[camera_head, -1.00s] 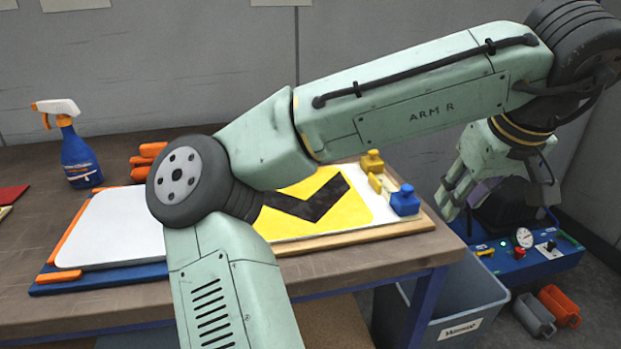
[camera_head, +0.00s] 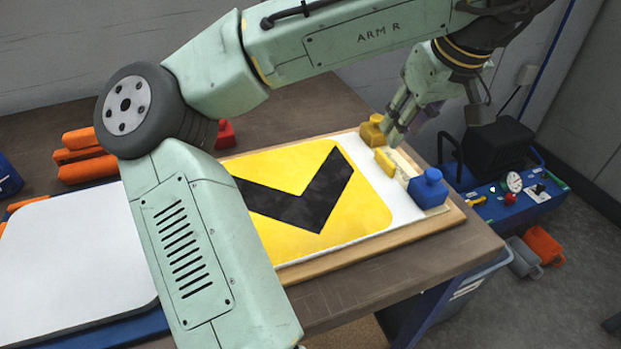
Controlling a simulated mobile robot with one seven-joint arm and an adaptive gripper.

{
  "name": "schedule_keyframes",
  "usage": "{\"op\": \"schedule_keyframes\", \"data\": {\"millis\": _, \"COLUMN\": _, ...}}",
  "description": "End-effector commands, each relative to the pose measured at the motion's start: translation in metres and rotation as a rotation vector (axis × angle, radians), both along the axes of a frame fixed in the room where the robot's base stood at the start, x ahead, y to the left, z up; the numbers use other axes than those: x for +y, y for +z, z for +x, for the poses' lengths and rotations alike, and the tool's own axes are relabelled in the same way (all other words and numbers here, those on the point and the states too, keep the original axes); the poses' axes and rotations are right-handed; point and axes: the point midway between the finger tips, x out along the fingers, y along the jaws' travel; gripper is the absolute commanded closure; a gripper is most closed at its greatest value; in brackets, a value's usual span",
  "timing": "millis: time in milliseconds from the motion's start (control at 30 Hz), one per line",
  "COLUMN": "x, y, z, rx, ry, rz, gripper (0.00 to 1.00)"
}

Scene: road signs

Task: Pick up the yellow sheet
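The yellow sheet (camera_head: 345,225) bears a black chevron and lies flat on a white panel in a wooden-edged tray (camera_head: 440,227) on the table. My arm crosses in front and hides its left part. My gripper (camera_head: 436,120) is above the table's right end, beyond the sheet's right edge, near a yellow block (camera_head: 373,131). Its fingers look spread, with nothing seen held between them. I cannot tell whether the near finger touches the block.
A blue block (camera_head: 428,188) and a small yellow bar (camera_head: 385,162) sit at the tray's right end. A white panel (camera_head: 70,265) on a blue base is at left, with orange rolls (camera_head: 85,158) behind. A blue device with a gauge (camera_head: 514,182) stands right of the table.

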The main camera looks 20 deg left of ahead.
Motion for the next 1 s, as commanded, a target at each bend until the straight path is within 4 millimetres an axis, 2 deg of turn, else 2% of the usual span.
{"op": "schedule_keyframes", "data": {"millis": 100, "x": 0.005, "y": -0.016, "z": 0.005, "rx": 0.002, "ry": 0.002, "rz": 0.001, "gripper": 0.69}}
{"op": "schedule_keyframes", "data": {"millis": 367, "x": 0.011, "y": -0.036, "z": 0.011, "rx": 0.001, "ry": 0.001, "rz": 0.001, "gripper": 0.69}}
{"op": "schedule_keyframes", "data": {"millis": 633, "x": 0.021, "y": -0.071, "z": 0.021, "rx": 0.001, "ry": 0.001, "rz": 0.001, "gripper": 0.69}}
{"op": "schedule_keyframes", "data": {"millis": 933, "x": 0.021, "y": -0.076, "z": 0.023, "rx": 0.000, "ry": 0.000, "rz": 0.000, "gripper": 0.69}}
{"op": "schedule_keyframes", "data": {"millis": 1000, "x": 0.021, "y": -0.076, "z": 0.023, "rx": 0.000, "ry": 0.000, "rz": 0.000, "gripper": 0.74}}
